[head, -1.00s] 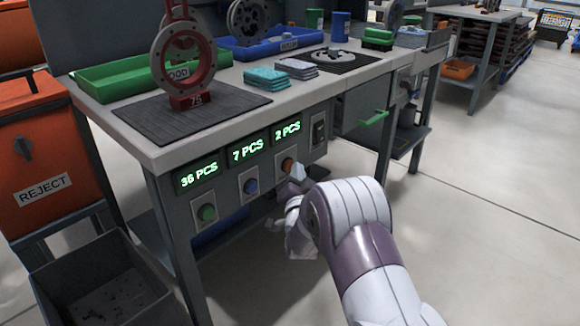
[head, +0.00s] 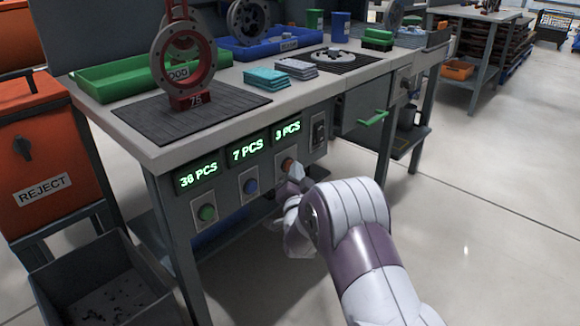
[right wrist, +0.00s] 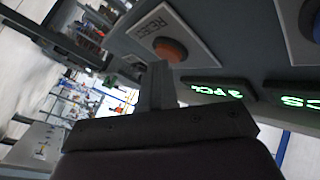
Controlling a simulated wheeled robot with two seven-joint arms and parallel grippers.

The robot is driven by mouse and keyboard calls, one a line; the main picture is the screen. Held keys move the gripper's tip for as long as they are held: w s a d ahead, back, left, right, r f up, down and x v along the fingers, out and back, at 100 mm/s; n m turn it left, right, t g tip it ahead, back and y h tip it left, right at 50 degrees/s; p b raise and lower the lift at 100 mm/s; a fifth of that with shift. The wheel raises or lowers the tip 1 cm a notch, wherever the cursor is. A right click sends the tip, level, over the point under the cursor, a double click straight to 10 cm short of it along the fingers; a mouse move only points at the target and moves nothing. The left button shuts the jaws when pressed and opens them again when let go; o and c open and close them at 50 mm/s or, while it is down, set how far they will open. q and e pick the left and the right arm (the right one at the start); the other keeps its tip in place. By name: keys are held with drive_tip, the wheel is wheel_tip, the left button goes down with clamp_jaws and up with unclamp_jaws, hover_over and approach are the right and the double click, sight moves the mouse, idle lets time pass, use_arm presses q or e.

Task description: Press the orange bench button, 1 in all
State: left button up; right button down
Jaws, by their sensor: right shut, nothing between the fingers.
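The orange bench button (head: 287,165) sits on the bench's front panel, under the rightmost display (head: 287,132), which reads 3 PCS. My right gripper (head: 296,173) is shut and empty, with its tips right at the button and partly in front of it. In the right wrist view the orange button (right wrist: 170,49) shows on its labelled plate, just beyond the shut fingers (right wrist: 156,80). I cannot tell whether the fingertips touch it. My left gripper is not in view.
A blue button (head: 251,186) and a green button (head: 207,213) sit to the left on the same panel. A dark switch (head: 319,131) is to the right. The bench top (head: 240,78) overhangs the panel. Open floor lies to the right.

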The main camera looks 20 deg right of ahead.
drive_tip(key=shift+s+d, duration=0.25)
drive_tip(key=shift+s, duration=0.4)
drive_tip(key=shift+s+d, duration=0.3)
drive_tip(key=shift+s, duration=0.45)
drive_tip(key=shift+s+d, duration=0.35)
drive_tip(key=shift+s, duration=0.45)
drive_tip(key=shift+s+d, duration=0.3)
drive_tip(key=shift+s, duration=0.45)
